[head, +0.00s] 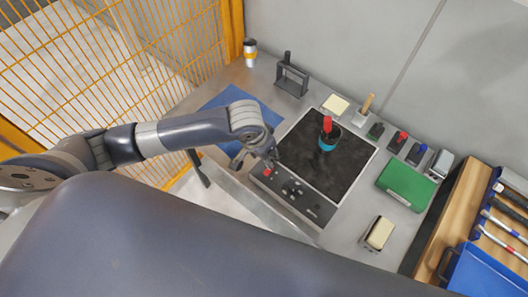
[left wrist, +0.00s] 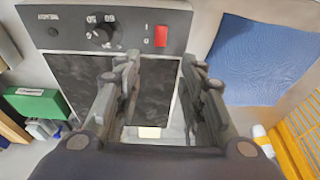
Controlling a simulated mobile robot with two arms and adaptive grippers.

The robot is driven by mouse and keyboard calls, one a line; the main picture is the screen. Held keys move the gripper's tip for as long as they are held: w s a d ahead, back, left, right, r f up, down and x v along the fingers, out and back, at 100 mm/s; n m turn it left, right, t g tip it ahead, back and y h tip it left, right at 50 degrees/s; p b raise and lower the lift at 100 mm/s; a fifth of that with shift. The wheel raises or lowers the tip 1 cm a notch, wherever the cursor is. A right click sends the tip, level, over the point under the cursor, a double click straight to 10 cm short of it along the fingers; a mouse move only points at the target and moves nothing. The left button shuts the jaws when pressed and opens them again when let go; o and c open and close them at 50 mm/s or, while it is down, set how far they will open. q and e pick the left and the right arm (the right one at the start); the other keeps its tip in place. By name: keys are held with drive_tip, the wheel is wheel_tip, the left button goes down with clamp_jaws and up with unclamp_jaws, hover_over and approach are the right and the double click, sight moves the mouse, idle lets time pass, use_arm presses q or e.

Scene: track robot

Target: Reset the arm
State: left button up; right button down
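My left arm comes in from the left in the head view, and its gripper (head: 258,155) hangs over the control panel (head: 292,193) at the front of a black plate. In the left wrist view my left gripper (left wrist: 160,70) has its two fingers well apart, with nothing between them. The panel also shows there (left wrist: 65,28), with a red switch (left wrist: 160,36) and a round dial (left wrist: 103,34) beyond the fingertips. Whether the fingers touch anything is unclear; they look clear of the panel. My right gripper is not in view.
A blue mat (head: 232,104) lies left. A green box (head: 405,184), several small blocks and a cream block (head: 378,233) are right. A yellow fence (head: 150,70) stands left.

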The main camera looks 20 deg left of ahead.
use_arm(q)
drive_tip(key=shift+s+r, duration=0.15)
drive_tip(key=shift+r, duration=0.2)
idle(0.3)
drive_tip(key=s+d+r+t+h, duration=0.1)
drive_tip(key=s+d+r+h, duration=0.1)
drive_tip(key=s+d, duration=0.4)
drive_tip(key=s+a+f+n+y, duration=0.2)
drive_tip(key=s+a+y, duration=0.1)
drive_tip(key=s+a, duration=0.9)
wheel_tip(320, 180, down, 33)
drive_tip(key=g+b, duration=0.2)
drive_tip(key=b, duration=0.4)
drive_tip(key=s+a+f+b, duration=0.1)
drive_tip(key=s+f+b, duration=0.1)
drive_tip(key=s+f, duration=0.6)
drive_tip(key=s+a+f+b, duration=0.2)
drive_tip(key=s+f+b, duration=0.1)
drive_tip(key=s+f, duration=0.6)
wheel_tip(320, 180, down, 2)
drive_tip(key=shift+a+f+g, duration=0.2)
drive_tip(key=shift+a+g, duration=0.05)
drive_tip(key=shift+g, duration=0.15)
